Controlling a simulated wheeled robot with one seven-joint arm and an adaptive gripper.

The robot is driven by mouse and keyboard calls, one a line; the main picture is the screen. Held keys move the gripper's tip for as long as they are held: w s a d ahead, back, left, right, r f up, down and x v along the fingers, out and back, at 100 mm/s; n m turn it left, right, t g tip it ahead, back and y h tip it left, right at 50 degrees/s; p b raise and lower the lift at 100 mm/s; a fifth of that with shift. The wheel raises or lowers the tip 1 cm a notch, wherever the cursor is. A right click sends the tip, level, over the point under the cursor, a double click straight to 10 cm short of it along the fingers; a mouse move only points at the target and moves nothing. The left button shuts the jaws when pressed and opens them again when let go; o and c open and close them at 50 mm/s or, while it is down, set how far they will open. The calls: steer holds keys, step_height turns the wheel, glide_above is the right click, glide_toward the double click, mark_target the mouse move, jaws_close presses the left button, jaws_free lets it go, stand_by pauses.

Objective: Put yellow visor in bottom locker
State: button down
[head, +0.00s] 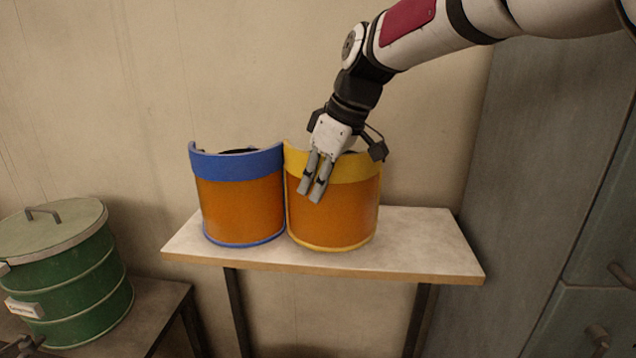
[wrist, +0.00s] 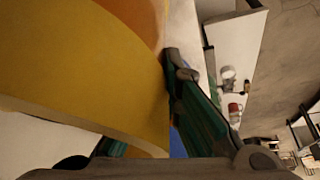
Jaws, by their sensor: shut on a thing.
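The yellow visor (head: 335,215), an orange curved shield with a yellow top band, stands upright on a small table. My gripper (head: 315,180) reaches down over its top edge from above and is shut on the yellow band. In the wrist view the yellow visor (wrist: 75,65) fills the left side, close up, with one finger to its right; the other finger is mostly hidden behind it. Grey lockers (head: 590,270) stand at the right; their doors look shut. The lower door (head: 575,325) with a handle is partly cut off by the frame.
A blue-banded visor (head: 240,205) stands right beside the yellow one, at its left. The pale tabletop (head: 430,245) is bare at its right end. A green lidded drum (head: 75,275) stands on a lower surface at the far left.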

steer(key=shift+f, duration=0.35)
steer(key=c, duration=1.8)
jaws_free()
